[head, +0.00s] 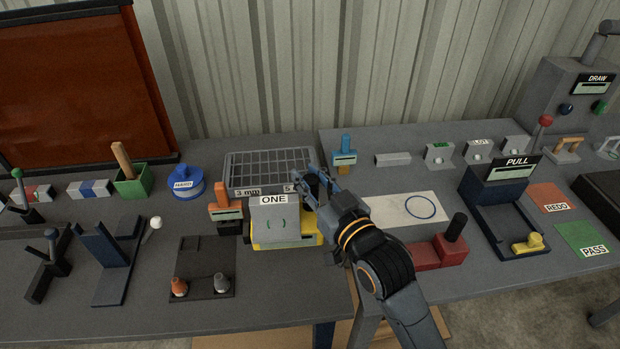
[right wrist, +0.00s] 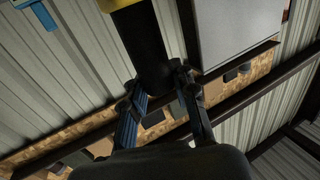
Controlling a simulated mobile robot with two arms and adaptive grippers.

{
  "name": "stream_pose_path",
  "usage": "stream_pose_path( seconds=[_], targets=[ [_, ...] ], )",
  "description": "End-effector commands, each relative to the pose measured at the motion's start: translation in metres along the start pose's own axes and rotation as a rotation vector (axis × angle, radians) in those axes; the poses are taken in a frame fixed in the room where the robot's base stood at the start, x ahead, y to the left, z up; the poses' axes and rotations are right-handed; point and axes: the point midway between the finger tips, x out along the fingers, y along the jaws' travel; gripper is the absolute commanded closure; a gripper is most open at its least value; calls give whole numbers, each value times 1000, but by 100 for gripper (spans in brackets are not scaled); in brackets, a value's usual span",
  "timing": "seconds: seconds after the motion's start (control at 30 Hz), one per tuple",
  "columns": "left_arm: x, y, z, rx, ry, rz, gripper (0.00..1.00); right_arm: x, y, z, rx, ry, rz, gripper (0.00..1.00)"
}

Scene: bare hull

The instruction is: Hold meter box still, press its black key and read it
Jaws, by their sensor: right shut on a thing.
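A yellow box (head: 290,243), which looks like the meter box, sits on the bench behind and under a grey block marked ONE (head: 273,222). The grey block hides much of it, and I cannot make out its black key or a reading. My right gripper (head: 316,188) is at the box's back right corner, beside the grey block. In the right wrist view, its fingers (right wrist: 158,92) are shut on a black upright part (right wrist: 150,48) with yellow at its end. A pale grey panel (right wrist: 230,30) is close beside it. My left gripper is not in view.
A wire-topped tray (head: 268,163) stands just behind. An orange clamp-like piece with a small display (head: 226,207) is close on the left. A dark board with two knobs (head: 204,268) lies front left. A red block with a black handle (head: 437,252) is right of my right arm.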

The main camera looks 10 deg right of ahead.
Motion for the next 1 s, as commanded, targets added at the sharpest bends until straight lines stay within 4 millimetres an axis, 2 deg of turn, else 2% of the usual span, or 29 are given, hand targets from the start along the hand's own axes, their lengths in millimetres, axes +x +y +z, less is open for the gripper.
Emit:
stream_pose_path(
  seconds=[1.0],
  targets=[
    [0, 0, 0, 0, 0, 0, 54, 0, 0, 29, 0, 2, 0, 100]
  ],
)
